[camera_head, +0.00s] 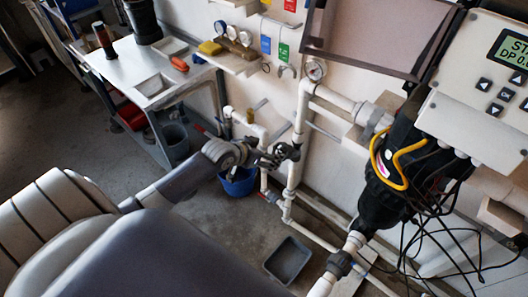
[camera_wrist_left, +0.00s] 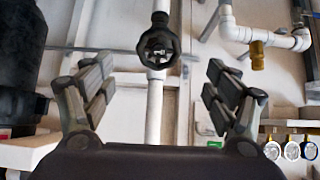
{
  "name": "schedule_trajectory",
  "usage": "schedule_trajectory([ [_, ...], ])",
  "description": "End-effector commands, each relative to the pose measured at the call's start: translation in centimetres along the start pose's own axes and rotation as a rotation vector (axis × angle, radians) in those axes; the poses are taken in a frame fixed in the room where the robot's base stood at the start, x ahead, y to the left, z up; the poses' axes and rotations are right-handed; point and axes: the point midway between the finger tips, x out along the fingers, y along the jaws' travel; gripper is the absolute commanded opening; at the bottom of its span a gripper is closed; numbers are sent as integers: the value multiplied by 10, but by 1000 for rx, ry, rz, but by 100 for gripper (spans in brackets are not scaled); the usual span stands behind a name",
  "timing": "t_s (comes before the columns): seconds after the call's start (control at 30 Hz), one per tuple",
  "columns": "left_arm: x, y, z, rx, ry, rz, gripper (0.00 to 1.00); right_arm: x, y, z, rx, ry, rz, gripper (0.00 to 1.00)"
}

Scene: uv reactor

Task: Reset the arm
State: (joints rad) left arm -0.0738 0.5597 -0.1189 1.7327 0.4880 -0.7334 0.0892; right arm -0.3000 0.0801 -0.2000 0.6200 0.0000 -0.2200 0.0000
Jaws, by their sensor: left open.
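My left arm comes in from the lower left in the head view, and its gripper (camera_head: 264,157) is at the white pipes, just left of a black valve knob (camera_head: 288,151). In the left wrist view the gripper (camera_wrist_left: 158,72) has its two fingers spread wide with nothing held between them. The black round knob (camera_wrist_left: 158,45) on the vertical white pipe shows beyond and between the fingertips, apart from both. My right gripper is in neither view.
A dark reactor housing (camera_head: 385,185) with loose cables and a control box (camera_head: 475,115) are at the right. A blue bucket (camera_head: 238,182) and a grey tray (camera_head: 288,261) are on the floor. A workbench (camera_head: 125,68) stands at upper left. A brass fitting (camera_wrist_left: 258,55) hangs from the right pipe.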

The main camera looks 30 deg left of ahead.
Motion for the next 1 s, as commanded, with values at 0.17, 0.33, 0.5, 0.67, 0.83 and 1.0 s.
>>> schedule_trajectory([
  [0.17,-7,0,0,0,0,0,80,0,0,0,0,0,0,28],
  [0.33,-7,0,0,-1,0,0,80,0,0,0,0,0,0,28],
  [0.5,-7,0,0,0,0,0,80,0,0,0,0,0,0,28],
  [0.67,-7,0,0,-1,-1,0,80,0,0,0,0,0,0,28],
  [0.83,8,-4,30,-15,-36,-17,80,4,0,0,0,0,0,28],
  [1.0,40,-12,120,-42,-134,-64,80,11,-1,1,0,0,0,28],
])
